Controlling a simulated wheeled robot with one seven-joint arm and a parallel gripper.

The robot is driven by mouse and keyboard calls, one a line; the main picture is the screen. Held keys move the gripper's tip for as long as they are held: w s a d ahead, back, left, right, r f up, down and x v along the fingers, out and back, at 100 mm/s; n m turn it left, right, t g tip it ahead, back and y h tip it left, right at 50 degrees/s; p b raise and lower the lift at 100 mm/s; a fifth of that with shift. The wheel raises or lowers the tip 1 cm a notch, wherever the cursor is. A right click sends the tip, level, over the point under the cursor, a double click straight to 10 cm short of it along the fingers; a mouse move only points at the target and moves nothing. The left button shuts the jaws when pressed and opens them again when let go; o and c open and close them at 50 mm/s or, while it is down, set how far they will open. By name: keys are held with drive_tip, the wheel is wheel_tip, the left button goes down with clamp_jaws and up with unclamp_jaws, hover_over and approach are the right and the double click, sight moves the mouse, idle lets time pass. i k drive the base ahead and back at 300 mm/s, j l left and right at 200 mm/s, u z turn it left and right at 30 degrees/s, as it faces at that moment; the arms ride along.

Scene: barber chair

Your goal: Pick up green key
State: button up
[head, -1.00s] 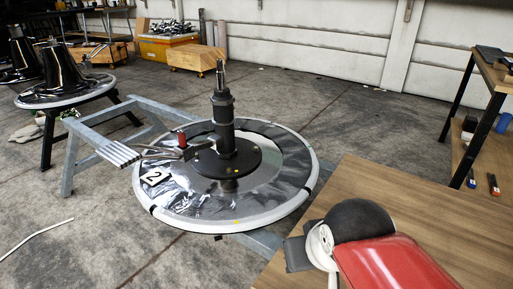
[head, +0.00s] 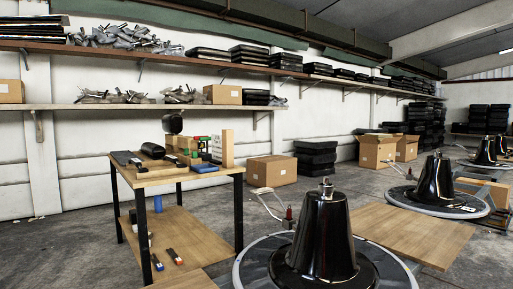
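Small green pieces (head: 195,159) lie among other small items on the top of a wooden table with black legs (head: 190,178), left of centre in the head view. They are too small for me to tell whether one of them is a green key. My gripper is not in view.
Dark flat items (head: 126,158) and a blue piece (head: 205,168) share the tabletop. Its lower shelf (head: 180,238) holds small tools. A black cone-shaped chair base (head: 322,238) stands on a round plate front right. Cardboard boxes (head: 271,171) stand behind on the floor.

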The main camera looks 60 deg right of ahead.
sight(201, 139)
drive_tip(key=z, duration=1.7)
